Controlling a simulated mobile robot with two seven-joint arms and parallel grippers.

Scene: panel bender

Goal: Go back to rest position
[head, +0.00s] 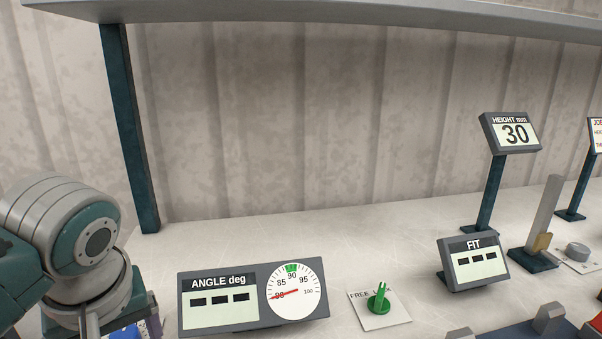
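My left arm shows at the left edge as grey and teal links with a round joint. Its gripper fingers are not in view. My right gripper is not in view. The angle display (217,305) stands on the bench at the lower middle, with blank dashes on its screen and a dial (293,289) whose red needle points near 80. The fit display (476,262) also shows dashes. The height display (515,133) reads 30.
A green knob (379,299) sits on a white plate between the angle and fit displays. An upright gauge post (543,215) and a grey knob (578,251) stand at the right. A teal post (131,130) and an overhead beam (330,12) frame the back.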

